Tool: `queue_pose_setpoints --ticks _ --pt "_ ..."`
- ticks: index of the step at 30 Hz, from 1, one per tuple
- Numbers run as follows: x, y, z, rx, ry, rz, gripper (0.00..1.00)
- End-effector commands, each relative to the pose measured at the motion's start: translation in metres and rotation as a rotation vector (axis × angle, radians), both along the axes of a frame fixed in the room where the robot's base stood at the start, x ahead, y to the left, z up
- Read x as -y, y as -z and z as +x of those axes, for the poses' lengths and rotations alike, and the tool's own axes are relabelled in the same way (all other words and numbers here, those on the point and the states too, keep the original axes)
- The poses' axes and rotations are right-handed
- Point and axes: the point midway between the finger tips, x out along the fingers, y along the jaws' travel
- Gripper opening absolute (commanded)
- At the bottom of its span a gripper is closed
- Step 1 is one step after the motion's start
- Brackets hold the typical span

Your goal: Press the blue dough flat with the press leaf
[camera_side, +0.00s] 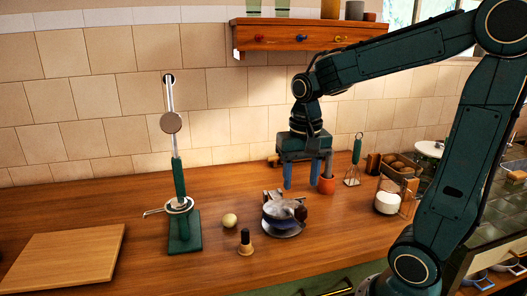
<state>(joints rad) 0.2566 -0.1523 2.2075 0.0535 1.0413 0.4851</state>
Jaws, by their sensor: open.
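A press (184,232) with a green base stands on the counter at the left. Its leaf, a metal arm with a round disc (171,122), is raised nearly upright above the silver lower plate (180,205). I cannot make out any blue dough in this view. A pale cream ball (230,220) lies on the counter right of the press. My gripper (302,176) points down near the back of the counter, right of the press and well apart from it. Its two blue fingers are spread, with nothing seen between them.
A wooden board (65,257) lies left.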

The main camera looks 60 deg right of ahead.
Motion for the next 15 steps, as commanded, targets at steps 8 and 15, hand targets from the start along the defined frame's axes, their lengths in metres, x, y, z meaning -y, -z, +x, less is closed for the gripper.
queue_pose_setpoints --ticks 8,15 --pt "0.0 0.003 0.0 0.001 -0.002 -0.001 0.47" --pt "0.0 0.011 0.0 0.0 -0.002 0.0 0.47"
